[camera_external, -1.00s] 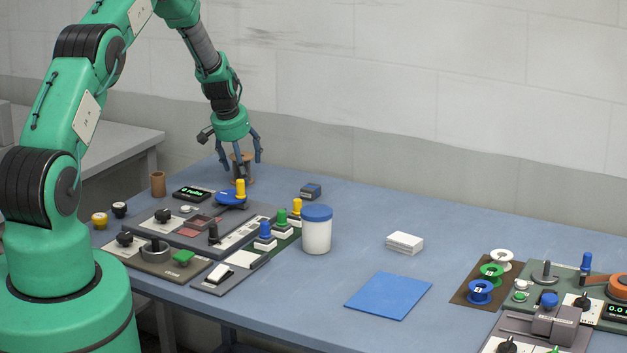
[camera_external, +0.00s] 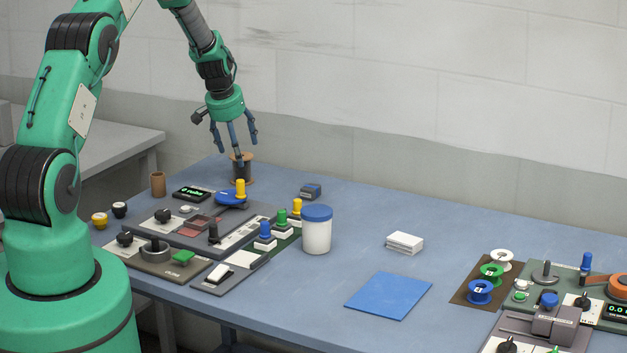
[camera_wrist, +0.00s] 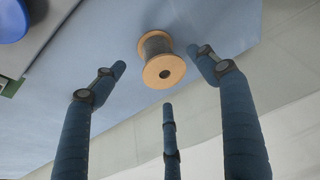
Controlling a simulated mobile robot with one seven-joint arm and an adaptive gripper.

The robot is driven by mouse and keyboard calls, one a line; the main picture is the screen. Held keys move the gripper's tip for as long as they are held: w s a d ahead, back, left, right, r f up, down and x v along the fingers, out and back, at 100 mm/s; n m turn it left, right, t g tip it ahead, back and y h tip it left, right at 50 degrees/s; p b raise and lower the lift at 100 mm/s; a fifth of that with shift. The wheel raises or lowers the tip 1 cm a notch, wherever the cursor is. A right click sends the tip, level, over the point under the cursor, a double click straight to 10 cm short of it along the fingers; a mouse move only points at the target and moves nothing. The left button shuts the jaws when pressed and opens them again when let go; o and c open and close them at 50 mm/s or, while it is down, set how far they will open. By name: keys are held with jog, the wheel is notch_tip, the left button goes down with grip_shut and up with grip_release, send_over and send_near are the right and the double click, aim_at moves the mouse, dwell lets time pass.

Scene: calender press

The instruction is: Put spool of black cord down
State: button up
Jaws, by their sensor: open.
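The spool of black cord (camera_external: 241,169) stands upright on the blue table (camera_external: 345,240) near the back edge, behind the control panel. It has tan flanges and dark cord between them. In the wrist view the spool (camera_wrist: 161,62) is seen from above at an angle, with its round end and centre hole showing, beyond the fingertips. My gripper (camera_external: 234,150) is above the spool, its three blue fingers spread open and empty. In the wrist view the open fingers (camera_wrist: 163,75) lie around and short of the spool, with no visible grip on it.
A control panel with a blue disc and yellow knob (camera_external: 240,190) stands just in front of the spool. The wall is behind.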

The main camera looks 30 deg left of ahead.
jog(key=shift+v, duration=2.85)
jog(key=s+d+r, duration=0.4)
jog(key=s+r, duration=0.4)
jog(key=r, duration=0.2)
jog(key=s+d+r, duration=0.4)
jog(key=s+r, duration=0.4)
jog(key=r, duration=0.2)
jog(key=s+d+r, duration=0.4)
jog(key=s+r, duration=0.3)
jog(key=r, duration=0.2)
jog(key=s+d+r, duration=0.1)
jog(key=s+d, duration=0.1)
jog(key=s, duration=0.9)
jog(key=s+d+r+m+t, duration=0.1)
jog(key=s+d+r, duration=0.1)
jog(key=s, duration=1)
jog(key=s+d+r, duration=0.1)
jog(key=s+d, duration=0.1)
jog(key=s, duration=0.9)
jog(key=shift+s+d+r, duration=0.3)
jog(key=shift+d, duration=0.05)
jog(key=shift+f, duration=0.1)
